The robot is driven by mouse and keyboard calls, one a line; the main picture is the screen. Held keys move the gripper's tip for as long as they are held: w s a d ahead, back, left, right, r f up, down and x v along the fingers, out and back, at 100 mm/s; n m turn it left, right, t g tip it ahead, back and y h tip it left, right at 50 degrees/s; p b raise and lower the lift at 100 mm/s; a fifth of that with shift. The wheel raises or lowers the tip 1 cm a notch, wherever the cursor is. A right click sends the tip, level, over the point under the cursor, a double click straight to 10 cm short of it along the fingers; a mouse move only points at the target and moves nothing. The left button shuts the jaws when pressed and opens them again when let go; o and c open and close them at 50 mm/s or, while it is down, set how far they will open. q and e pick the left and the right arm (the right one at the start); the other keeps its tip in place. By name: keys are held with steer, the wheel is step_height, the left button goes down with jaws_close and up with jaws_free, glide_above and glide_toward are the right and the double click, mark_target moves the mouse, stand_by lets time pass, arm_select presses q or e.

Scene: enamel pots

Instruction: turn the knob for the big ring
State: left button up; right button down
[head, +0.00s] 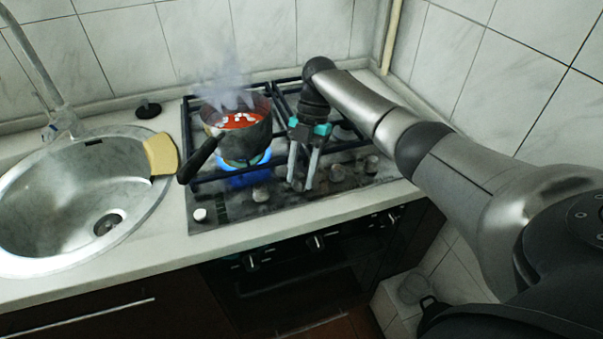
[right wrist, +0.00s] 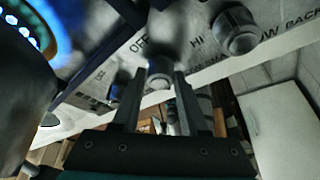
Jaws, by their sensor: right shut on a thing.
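The cooktop's control knobs sit along its front right edge. My right gripper (head: 299,186) reaches down from the right, its two pale fingers closed around one knob. In the right wrist view this grey knob (right wrist: 160,74) shows between the fingertips (right wrist: 157,82). Other knobs stand to its left (head: 260,195) and right (head: 338,172). Lettering by the knobs reads "OFF" and "HI"; I cannot tell which ring each knob serves. A blue flame (head: 245,172) burns on the front left ring under a steaming pot (head: 250,142). My left gripper is out of view.
The pot holds red liquid with white pieces; its dark handle (head: 201,157) points toward the front left. A steel sink (head: 50,205) with a yellow sponge (head: 160,154) is at left. A tap (head: 62,122) stands behind it. A white button (head: 200,214) is at the cooktop's front left.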

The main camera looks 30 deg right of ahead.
steer(key=shift+c, duration=2.1)
jaws_free()
steer(key=p+v, duration=0.2)
steer(key=v, duration=1.3)
steer(key=shift+r, duration=0.15)
steer(key=shift+a, duration=0.1)
